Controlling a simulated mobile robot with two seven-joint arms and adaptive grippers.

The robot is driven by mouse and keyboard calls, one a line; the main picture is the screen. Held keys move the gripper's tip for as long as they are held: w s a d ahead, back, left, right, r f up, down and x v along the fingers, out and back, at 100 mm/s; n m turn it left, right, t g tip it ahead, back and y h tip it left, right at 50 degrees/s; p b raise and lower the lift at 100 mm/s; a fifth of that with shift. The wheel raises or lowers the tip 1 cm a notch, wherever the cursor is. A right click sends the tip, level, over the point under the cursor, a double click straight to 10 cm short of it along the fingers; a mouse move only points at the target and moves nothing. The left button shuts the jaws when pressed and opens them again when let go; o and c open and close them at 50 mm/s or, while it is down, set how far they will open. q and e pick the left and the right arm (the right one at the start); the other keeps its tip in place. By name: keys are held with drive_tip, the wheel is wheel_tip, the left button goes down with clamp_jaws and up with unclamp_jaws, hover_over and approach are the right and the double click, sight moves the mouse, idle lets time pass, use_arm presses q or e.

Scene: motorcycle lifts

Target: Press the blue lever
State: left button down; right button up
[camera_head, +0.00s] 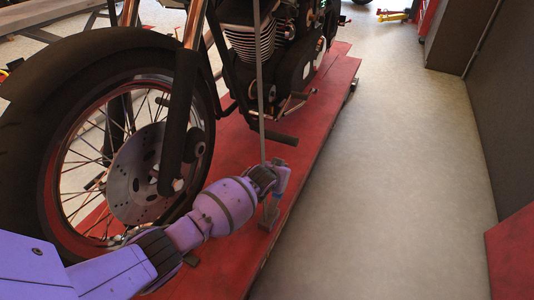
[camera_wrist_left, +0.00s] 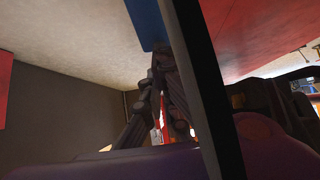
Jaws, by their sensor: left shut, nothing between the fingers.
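A small blue piece (camera_head: 282,181), which looks like the blue lever, stands at the right edge of the red lift platform. In the left wrist view a blue surface (camera_wrist_left: 147,22) shows at the top, beyond the fingertips. My left gripper (camera_head: 272,172) is right beside the blue piece, at its left in the head view. Its dark fingers are shut and empty, and they also show in the left wrist view (camera_wrist_left: 163,75). I cannot tell whether they touch the blue piece. My right gripper is in neither view.
A motorcycle (camera_head: 270,45) stands on the red lift platform (camera_head: 325,95), its front wheel close to my left arm. A thin grey pole (camera_head: 259,80) rises beside the gripper and crosses the wrist view. Open floor (camera_head: 400,140) lies right, bounded by a dark wall (camera_head: 505,90).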

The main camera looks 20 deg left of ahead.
use_arm(q)
drive_tip(key=p+v, duration=0.3)
drive_tip(key=v, duration=0.6)
drive_tip(key=shift+r, duration=0.15)
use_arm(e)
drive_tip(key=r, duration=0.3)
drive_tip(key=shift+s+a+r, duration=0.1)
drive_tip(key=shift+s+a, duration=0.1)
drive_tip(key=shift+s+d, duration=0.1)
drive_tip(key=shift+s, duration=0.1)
